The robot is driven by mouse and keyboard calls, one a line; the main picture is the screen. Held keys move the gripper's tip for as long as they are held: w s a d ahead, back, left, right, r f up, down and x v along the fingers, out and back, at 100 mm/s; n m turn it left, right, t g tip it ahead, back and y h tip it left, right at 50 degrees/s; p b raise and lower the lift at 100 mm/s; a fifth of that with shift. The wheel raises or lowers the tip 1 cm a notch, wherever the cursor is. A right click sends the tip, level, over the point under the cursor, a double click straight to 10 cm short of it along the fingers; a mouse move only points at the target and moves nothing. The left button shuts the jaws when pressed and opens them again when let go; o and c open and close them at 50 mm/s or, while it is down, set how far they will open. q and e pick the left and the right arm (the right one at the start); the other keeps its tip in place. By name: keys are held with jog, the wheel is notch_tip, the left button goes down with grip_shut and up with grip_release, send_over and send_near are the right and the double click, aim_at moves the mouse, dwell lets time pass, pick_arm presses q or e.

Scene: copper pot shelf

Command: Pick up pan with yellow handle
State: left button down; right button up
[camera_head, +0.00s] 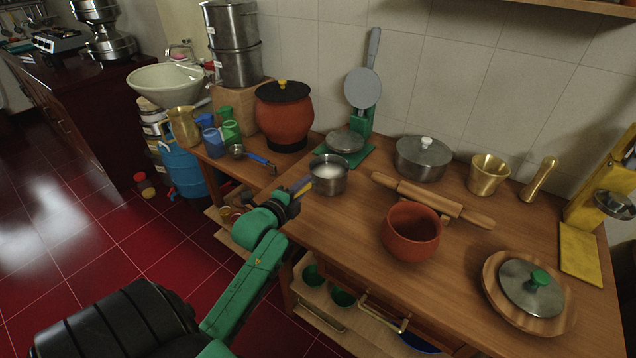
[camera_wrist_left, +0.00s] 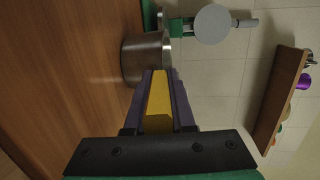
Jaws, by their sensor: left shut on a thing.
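A small steel pan (camera_head: 327,179) with whitish contents is upright at the left part of the wooden table. It also shows in the left wrist view (camera_wrist_left: 142,60), with its base against or very near the wood; I cannot tell if there is a gap. Its yellow handle (camera_wrist_left: 158,105) runs back between the purple-grey fingers of my left gripper (camera_head: 299,188). The gripper is shut on this handle, and the fingers hide part of it in the head view. My right gripper is not in view.
A clay pot (camera_head: 411,232), a rolling pin (camera_head: 432,199) and a lidded steel pot (camera_head: 422,160) stand to the right. A green stand (camera_head: 353,153) with a lid is just behind the pan. A ladle with a blue handle (camera_head: 260,160) lies to the left.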

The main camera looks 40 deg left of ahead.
pick_arm(q)
jog(key=shift+r, duration=0.25)
